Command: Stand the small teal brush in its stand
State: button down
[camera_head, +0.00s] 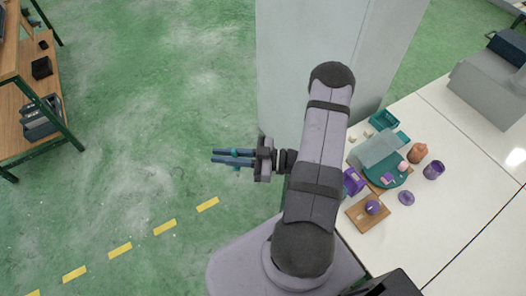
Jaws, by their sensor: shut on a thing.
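My gripper (214,156) points left from the end of my arm, out over the green floor and away from the table. Its two dark blue fingers are shut on a small teal thing, which looks like the teal brush (236,153). Short teal bits show above and below the fingers; its bristle end cannot be made out. A purple box-like holder (353,181) stands at the table's near left edge, partly behind my arm. I cannot tell whether it is the brush's stand.
The white table (462,205) holds a teal round tray (397,181), teal bin (384,118), orange bottle (417,152), purple cup (433,169), purple disc (406,198) and wooden board (355,218) with a purple item. A grey pillar (300,60) stands behind my arm. Open floor lies left.

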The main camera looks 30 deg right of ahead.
jog(key=w+d+m+t+h, duration=0.35)
jog(key=d+m+h, duration=0.25)
jog(key=d+h, duration=0.3)
jog(key=w+d+m+t+h, duration=0.2)
jog(key=d+m+t+h, duration=0.35)
jog(key=d, duration=0.65)
jog(key=s+d+f+m+g+h, duration=0.1)
jog(key=s+d+m+g+h, duration=0.45)
jog(key=d+h, duration=0.45)
jog(key=s+d+r+m+g+h, duration=0.1)
jog(key=s+d+m+g+h, duration=0.1)
jog(key=s, duration=0.5)
jog(key=s+d+r+m+g+h, duration=0.2)
jog(key=s+d+m+g+h, duration=0.1)
jog(key=s+g, duration=0.4)
jog(key=s+d+r+m+g+h, duration=0.1)
jog(key=s+d+m+g+h, duration=0.2)
jog(key=s, duration=0.5)
jog(key=d+m+g, duration=0.1)
jog(key=m+g, duration=0.1)
jog(key=m, duration=0.1)
jog(key=shift+s+d+r+m, duration=0.15)
jog(key=shift+d+m, duration=0.05)
jog(key=shift+m, duration=0.1)
jog(key=shift+f+b, duration=0.2)
jog(key=shift+b, duration=0.1)
jog(key=shift+f+b, duration=3.65)
jog(key=shift+f, duration=1.1)
